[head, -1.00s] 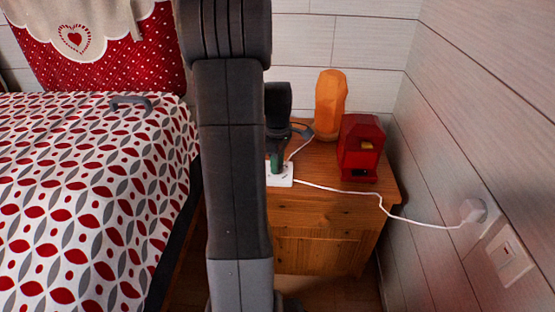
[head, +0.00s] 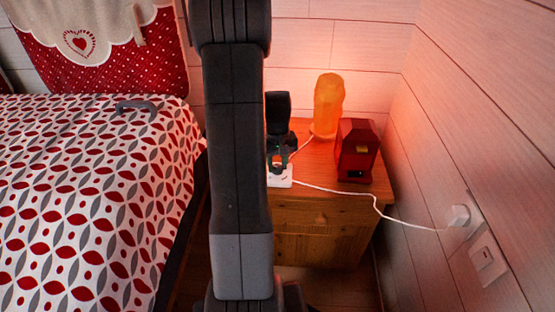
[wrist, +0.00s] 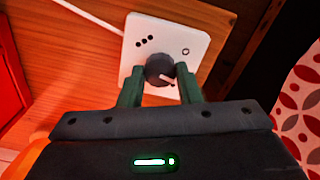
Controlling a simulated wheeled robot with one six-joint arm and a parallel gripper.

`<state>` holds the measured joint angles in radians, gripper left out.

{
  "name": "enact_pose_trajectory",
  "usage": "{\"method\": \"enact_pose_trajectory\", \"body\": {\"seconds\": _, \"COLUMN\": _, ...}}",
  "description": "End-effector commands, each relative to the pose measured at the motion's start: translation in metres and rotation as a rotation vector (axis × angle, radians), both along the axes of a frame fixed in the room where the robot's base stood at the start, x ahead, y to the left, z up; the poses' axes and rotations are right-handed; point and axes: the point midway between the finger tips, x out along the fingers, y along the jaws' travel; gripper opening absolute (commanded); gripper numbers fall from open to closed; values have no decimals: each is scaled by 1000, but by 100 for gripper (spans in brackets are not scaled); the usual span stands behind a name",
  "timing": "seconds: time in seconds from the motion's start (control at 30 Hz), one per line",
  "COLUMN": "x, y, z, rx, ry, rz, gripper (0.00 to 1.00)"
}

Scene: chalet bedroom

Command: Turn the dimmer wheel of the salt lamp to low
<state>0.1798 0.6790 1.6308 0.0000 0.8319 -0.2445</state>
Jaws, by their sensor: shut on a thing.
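The salt lamp (head: 328,105) glows orange at the back of the nightstand. Its dimmer is a white square plate (wrist: 194,35) near the nightstand's front left edge; it also shows in the head view (head: 285,182). The dark round dimmer wheel (wrist: 157,66) sits on the plate, with a white pointer line toward the lower right in the wrist view. The plate carries a group of three dots at upper left and a small ring at upper right. My gripper (wrist: 159,73) has its green fingers shut on the wheel, one each side. In the head view my arm hides part of this area.
A red box-like object (head: 357,150) stands right of the lamp on the wooden nightstand (head: 300,210). A white cord (head: 340,191) runs from the dimmer to a wall plug (head: 458,215). The bed (head: 90,200) is on the left, the panelled wall on the right.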

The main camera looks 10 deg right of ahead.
Motion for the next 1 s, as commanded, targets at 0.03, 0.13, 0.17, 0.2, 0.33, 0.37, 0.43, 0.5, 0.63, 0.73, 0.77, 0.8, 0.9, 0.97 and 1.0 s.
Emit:
{"method": "enact_pose_trajectory", "body": {"seconds": 0.03, "x": 0, "y": 0, "z": 2, "rx": 0, "ry": 2, "rz": -43, "gripper": 8}}
{"method": "enact_pose_trajectory", "body": {"seconds": 0.13, "x": 0, "y": 0, "z": 2, "rx": 0, "ry": 1, "rz": -136, "gripper": 8}}
{"method": "enact_pose_trajectory", "body": {"seconds": 0.17, "x": 0, "y": 0, "z": 2, "rx": 0, "ry": 1, "rz": -163, "gripper": 8}}
{"method": "enact_pose_trajectory", "body": {"seconds": 0.2, "x": 0, "y": 0, "z": 2, "rx": 0, "ry": 0, "rz": -199, "gripper": 8}}
{"method": "enact_pose_trajectory", "body": {"seconds": 0.33, "x": 0, "y": 0, "z": 2, "rx": 0, "ry": 0, "rz": -306, "gripper": 8}}
{"method": "enact_pose_trajectory", "body": {"seconds": 0.37, "x": 0, "y": 0, "z": 2, "rx": 0, "ry": 0, "rz": -329, "gripper": 8}}
{"method": "enact_pose_trajectory", "body": {"seconds": 0.43, "x": 0, "y": 0, "z": 1, "rx": 0, "ry": 0, "rz": -377, "gripper": 8}}
{"method": "enact_pose_trajectory", "body": {"seconds": 0.5, "x": 0, "y": 0, "z": 1, "rx": 0, "ry": 0, "rz": -421, "gripper": 8}}
{"method": "enact_pose_trajectory", "body": {"seconds": 0.63, "x": 0, "y": 0, "z": 1, "rx": 0, "ry": 0, "rz": -486, "gripper": 8}}
{"method": "enact_pose_trajectory", "body": {"seconds": 0.73, "x": 0, "y": 0, "z": 0, "rx": 0, "ry": -1, "rz": -522, "gripper": 8}}
{"method": "enact_pose_trajectory", "body": {"seconds": 0.77, "x": 0, "y": 0, "z": 0, "rx": 0, "ry": -1, "rz": -531, "gripper": 8}}
{"method": "enact_pose_trajectory", "body": {"seconds": 0.8, "x": 0, "y": 0, "z": 0, "rx": 0, "ry": -1, "rz": -541, "gripper": 8}}
{"method": "enact_pose_trajectory", "body": {"seconds": 0.9, "x": 0, "y": 0, "z": 0, "rx": 0, "ry": -1, "rz": -558, "gripper": 8}}
{"method": "enact_pose_trajectory", "body": {"seconds": 0.97, "x": 0, "y": 0, "z": 0, "rx": 0, "ry": -1, "rz": -565, "gripper": 8}}
{"method": "enact_pose_trajectory", "body": {"seconds": 1.0, "x": 0, "y": 0, "z": 0, "rx": 0, "ry": -1, "rz": -567, "gripper": 8}}
